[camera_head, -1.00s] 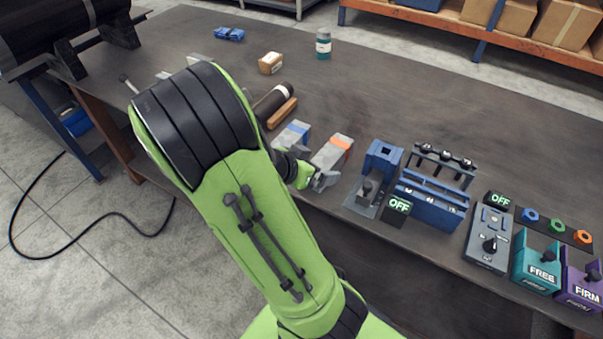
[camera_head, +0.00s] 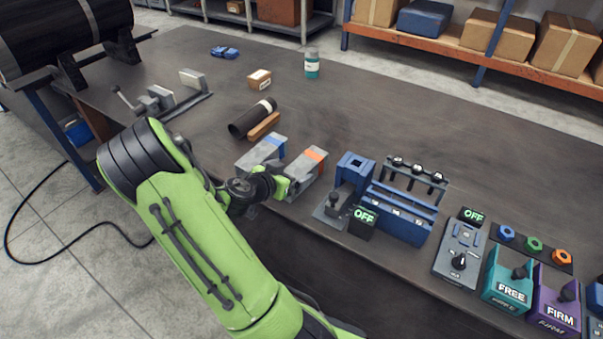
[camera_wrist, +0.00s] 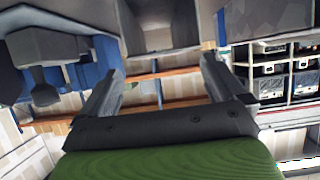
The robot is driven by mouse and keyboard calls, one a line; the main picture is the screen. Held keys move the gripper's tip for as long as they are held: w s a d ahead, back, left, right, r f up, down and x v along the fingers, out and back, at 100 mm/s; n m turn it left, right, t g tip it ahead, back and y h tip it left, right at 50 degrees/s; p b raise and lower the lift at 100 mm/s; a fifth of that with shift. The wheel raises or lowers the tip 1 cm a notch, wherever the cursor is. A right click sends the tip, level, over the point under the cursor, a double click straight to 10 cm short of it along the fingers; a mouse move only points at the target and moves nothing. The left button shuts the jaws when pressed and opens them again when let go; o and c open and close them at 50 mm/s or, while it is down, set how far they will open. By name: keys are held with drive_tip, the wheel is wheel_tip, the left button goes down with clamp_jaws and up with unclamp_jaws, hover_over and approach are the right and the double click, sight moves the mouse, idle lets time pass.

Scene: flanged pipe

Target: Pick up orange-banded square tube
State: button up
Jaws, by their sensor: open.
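The orange-banded square tube (camera_head: 311,167) is grey with an orange band near its far end. It lies on the workbench (camera_head: 420,120) near the front edge, beside a similar blue-banded tube (camera_head: 262,150) on its left. My gripper (camera_head: 284,188) is at the near end of the orange-banded tube in the head view and partly hides it. In the wrist view my gripper (camera_wrist: 160,82) has its two fingers wide apart with nothing between them. A grey square-shaped end (camera_wrist: 158,28) shows just beyond the fingers; no orange band shows there.
Right of the tube stand a blue fixture (camera_head: 355,172) and a blue rack (camera_head: 402,212), then switch boxes along the front edge. A dark cylinder (camera_head: 252,119) and a wooden bar (camera_head: 264,126) lie behind the tubes. The bench's middle right is clear.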

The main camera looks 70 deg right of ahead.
sight(301, 167)
drive_tip(key=x, duration=0.5)
drive_tip(key=shift+d, duration=0.4)
drive_tip(key=shift+w+a, duration=0.1)
drive_tip(key=shift+c, duration=0.3)
drive_tip(key=shift+r, duration=0.1)
drive_tip(key=c, duration=1.5)
